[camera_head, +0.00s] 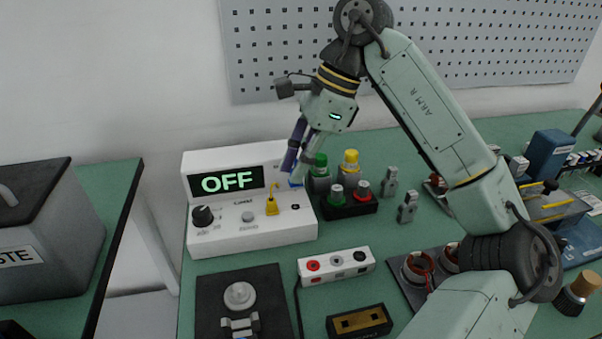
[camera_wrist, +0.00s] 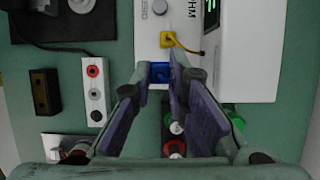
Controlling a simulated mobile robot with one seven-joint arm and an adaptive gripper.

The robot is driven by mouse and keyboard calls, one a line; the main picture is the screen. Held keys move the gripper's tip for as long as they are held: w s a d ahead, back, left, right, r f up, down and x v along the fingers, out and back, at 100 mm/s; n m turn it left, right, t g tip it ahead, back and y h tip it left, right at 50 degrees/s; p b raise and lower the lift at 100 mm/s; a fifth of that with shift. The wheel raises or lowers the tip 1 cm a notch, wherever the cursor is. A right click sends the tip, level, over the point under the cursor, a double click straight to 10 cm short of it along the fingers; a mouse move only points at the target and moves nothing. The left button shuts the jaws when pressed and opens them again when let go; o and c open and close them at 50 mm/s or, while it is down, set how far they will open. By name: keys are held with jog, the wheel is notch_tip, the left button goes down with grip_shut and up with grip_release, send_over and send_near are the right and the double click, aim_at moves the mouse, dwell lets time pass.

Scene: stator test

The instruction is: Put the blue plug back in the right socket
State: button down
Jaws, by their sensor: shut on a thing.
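The blue plug (camera_wrist: 160,72) shows between my fingertips in the wrist view, and a small bit of blue (camera_head: 295,183) shows below the fingers in the head view. My gripper (camera_head: 293,176) is shut on it at the right part of the white tester (camera_head: 236,236). It also shows in the wrist view (camera_wrist: 159,77). The yellow plug (camera_head: 272,206) sits on the tester's sloped face beside it, with a yellow lead. The fingers hide the right socket, and I cannot tell whether the blue plug is seated or just above the face.
The tester's display (camera_head: 226,181) reads OFF. Green- and yellow-capped bottles (camera_head: 349,168) and a black holder with green and red caps (camera_head: 348,208) stand close right of my fingers. A white three-socket strip (camera_head: 335,266) lies in front. A pegboard (camera_head: 400,50) is behind.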

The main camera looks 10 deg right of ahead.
jog(key=shift+w+d, duration=0.1)
jog(key=shift+w, duration=0.5)
jog(key=shift+f, duration=0.15)
jog(key=shift+f+b, duration=1.65)
jog(key=shift+f, duration=0.3)
jog(key=shift+f+b, duration=0.9)
jog(key=shift+b, duration=0.05)
jog(key=shift+f, duration=0.25)
dwell(0.4)
jog(key=c, duration=1.5)
grip_release()
